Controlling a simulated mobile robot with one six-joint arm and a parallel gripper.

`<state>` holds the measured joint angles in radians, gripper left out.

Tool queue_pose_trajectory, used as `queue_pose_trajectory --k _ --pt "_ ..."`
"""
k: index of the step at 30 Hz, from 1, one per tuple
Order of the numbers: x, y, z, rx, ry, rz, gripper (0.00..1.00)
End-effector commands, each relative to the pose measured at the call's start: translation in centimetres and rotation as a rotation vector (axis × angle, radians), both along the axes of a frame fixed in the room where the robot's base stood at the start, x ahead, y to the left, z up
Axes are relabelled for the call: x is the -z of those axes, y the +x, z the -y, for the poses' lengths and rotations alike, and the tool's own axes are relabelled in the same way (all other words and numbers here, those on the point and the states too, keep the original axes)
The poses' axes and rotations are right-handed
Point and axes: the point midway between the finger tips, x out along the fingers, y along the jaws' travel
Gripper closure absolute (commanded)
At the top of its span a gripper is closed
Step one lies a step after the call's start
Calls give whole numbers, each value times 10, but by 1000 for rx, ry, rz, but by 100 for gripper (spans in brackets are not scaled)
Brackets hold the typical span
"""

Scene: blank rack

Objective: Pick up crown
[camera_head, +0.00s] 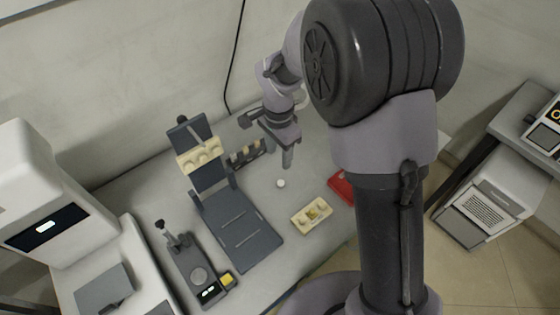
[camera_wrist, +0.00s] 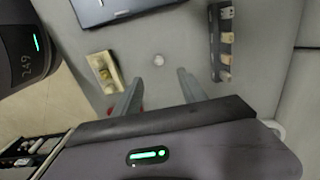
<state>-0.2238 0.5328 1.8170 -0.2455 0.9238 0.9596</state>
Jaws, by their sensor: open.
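A small white rounded piece, which looks like the crown (camera_head: 281,183), lies on the grey tabletop in the head view. It also shows as a pale round spot in the wrist view (camera_wrist: 158,59), where its fine shape is too small to tell. My gripper (camera_wrist: 159,75) is open and empty, its two fingers pointing at the table on either side of the crown's line. In the head view my gripper (camera_head: 287,165) hangs above the table, close to the crown and apart from it.
A dark rack (camera_head: 246,154) with pale pieces stands behind the crown. A cream tray (camera_head: 325,222) with a yellow piece and a red item (camera_head: 342,187) lie to the right. A dark stand (camera_head: 238,230) and a small device (camera_head: 190,262) are left. The table around the crown is clear.

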Motion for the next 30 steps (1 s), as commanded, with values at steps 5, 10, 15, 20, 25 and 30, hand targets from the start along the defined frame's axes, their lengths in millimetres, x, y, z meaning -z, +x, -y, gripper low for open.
queue_pose_trajectory --k 5,10,15,20,25,30 --pt "58 -1 0 0 0 -2 51" --pt "77 -1 0 0 1 -1 51" --pt "100 -3 2 0 1 -1 51" --pt "130 -4 3 0 0 -1 51" --pt "128 -4 3 -1 1 1 51" --pt "128 -4 3 -1 1 0 78"
